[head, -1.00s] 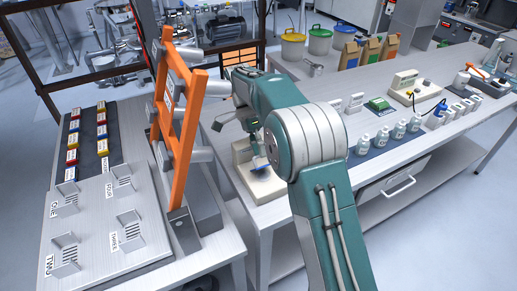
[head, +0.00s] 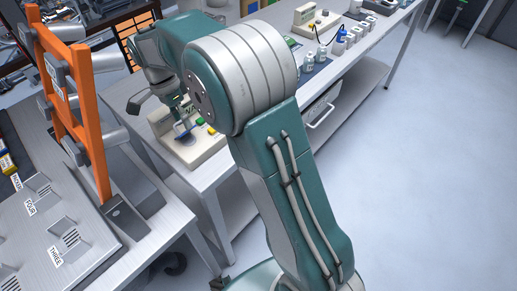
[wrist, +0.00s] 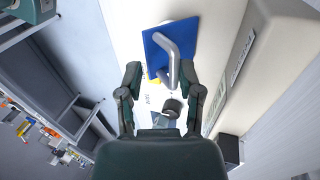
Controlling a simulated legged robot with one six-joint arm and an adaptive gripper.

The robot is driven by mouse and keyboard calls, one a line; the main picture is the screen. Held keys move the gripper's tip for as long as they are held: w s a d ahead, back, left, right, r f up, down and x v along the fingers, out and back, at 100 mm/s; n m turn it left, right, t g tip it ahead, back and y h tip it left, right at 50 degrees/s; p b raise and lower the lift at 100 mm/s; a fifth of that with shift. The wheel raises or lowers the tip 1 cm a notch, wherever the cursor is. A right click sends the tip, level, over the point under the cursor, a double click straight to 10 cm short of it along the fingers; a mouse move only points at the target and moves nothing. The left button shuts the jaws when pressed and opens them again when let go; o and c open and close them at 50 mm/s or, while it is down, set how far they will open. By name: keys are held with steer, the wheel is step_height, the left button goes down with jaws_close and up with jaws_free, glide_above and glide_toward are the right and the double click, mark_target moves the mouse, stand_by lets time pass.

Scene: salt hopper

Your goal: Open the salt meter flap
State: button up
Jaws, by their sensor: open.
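The salt meter (head: 190,155) is a cream box on the bench edge, below my arm in the head view. Its blue flap (wrist: 186,29) shows in the wrist view with a bent grey handle (wrist: 174,62) on it. The flap also shows in the head view (head: 182,130), small and partly covered. My gripper (wrist: 160,68) is open and empty, its two fingers on either side of the handle's lower part in the picture. I cannot tell whether either finger touches it. A dark round knob (wrist: 172,106) lies between the fingers, nearer the palm.
An orange frame (head: 78,110) stands on the left table, beside a grey panel with labelled slots (head: 90,245). Several white bottles and another instrument (head: 312,20) stand farther along the bench. Open floor (head: 430,180) lies to the right.

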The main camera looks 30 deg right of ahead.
steer(key=shift+s+d+f+t+y, duration=0.15)
steer(key=shift+s+d+t+y, duration=0.1)
steer(key=shift+s+t, duration=0.25)
steer(key=shift+s+d+f+t+y, duration=0.15)
steer(key=shift+s+t+y, duration=0.1)
steer(key=shift+t, duration=0.45)
steer(key=shift+s+d+f+t+y, duration=0.1)
steer(key=shift+s+f+t+y, duration=0.2)
steer(key=shift+t, duration=0.35)
steer(key=shift+s+d+f+t+y, duration=0.1)
steer(key=shift+s+f+t+y, duration=0.2)
steer(key=shift+t, duration=0.35)
steer(key=shift+r, duration=0.25)
step_height(320, 180, up, 10)
steer(key=s+d+r, duration=0.1)
steer(key=s, duration=0.2)
steer(key=s+d+n+t, duration=0.2)
steer(key=s+d+n, duration=0.2)
steer(key=s, duration=0.5)
steer(key=s+d+n+t, duration=0.1)
steer(key=s+d+n, duration=0.3)
steer(key=s+n, duration=0.5)
steer(key=shift+s+f+t+h, duration=0.2)
steer(key=shift+s+t+h, duration=0.05)
steer(key=shift+t+h, duration=0.15)
steer(key=shift+w, duration=0.1)
